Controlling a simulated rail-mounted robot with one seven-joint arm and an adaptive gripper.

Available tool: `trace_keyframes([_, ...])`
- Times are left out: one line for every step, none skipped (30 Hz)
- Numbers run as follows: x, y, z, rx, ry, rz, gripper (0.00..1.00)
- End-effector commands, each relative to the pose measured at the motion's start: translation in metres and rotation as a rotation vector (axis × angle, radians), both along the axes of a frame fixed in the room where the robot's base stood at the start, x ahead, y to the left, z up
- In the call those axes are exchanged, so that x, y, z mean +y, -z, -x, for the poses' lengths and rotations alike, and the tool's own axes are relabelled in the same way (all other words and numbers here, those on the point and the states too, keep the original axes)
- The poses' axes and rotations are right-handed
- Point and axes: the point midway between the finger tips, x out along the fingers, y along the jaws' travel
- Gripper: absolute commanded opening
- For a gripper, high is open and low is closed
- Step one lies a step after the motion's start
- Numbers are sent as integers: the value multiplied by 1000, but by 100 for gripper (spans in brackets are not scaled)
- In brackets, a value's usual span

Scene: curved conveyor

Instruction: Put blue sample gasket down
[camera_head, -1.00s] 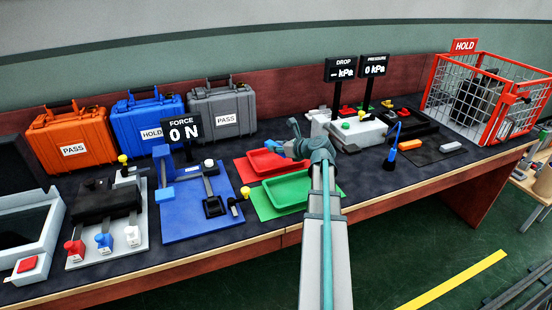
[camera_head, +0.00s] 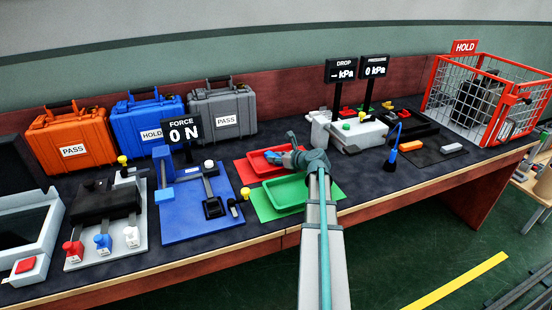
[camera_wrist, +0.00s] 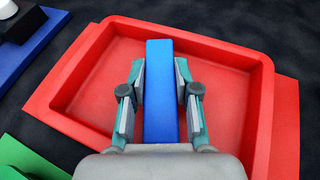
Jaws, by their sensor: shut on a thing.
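The blue sample gasket (camera_wrist: 160,95) is a long blue bar between the two fingers of my gripper (camera_wrist: 160,80) in the wrist view. My gripper is shut on it, over the inside of the red tray (camera_wrist: 262,115). Whether the gasket touches the tray floor cannot be told. In the head view my gripper (camera_head: 284,157) is at the red tray (camera_head: 254,170), and the gasket shows only as a small blue patch (camera_head: 273,157).
A green tray (camera_head: 273,203) sits in front of the red tray. The blue force stand (camera_head: 180,222) is to the left. A white pressure station (camera_head: 358,136) is to the right, close to my arm. Cases and a red wire cage stand along the back.

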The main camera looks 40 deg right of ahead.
Motion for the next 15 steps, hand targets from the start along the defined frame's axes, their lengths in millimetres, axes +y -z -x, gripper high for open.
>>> trace_keyframes([0, 1, 0, 0, 0, 0, 0])
trace_keyframes([0, 2, 0, 0, 0, 0, 0])
trace_keyframes([0, 3, 0, 0, 0, 0, 32])
trace_keyframes([0, 3, 0, 0, 0, 0, 37])
trace_keyframes([0, 3, 0, 0, 0, 0, 42])
trace_keyframes([0, 3, 0, 0, 0, 0, 49])
trace_keyframes([0, 3, 0, 0, 0, 0, 54])
trace_keyframes([0, 3, 0, 0, 0, 0, 55])
trace_keyframes([0, 3, 0, 0, 0, 0, 55])
trace_keyframes([0, 3, 0, 0, 0, 0, 55])
trace_keyframes([0, 3, 0, 0, 0, 0, 55])
trace_keyframes([0, 3, 0, 0, 0, 0, 55])
trace_keyframes([0, 3, 0, 0, 0, 0, 55])
trace_keyframes([0, 3, 0, 0, 0, 0, 55])
trace_keyframes([0, 2, 0, 0, 0, 0, 55])
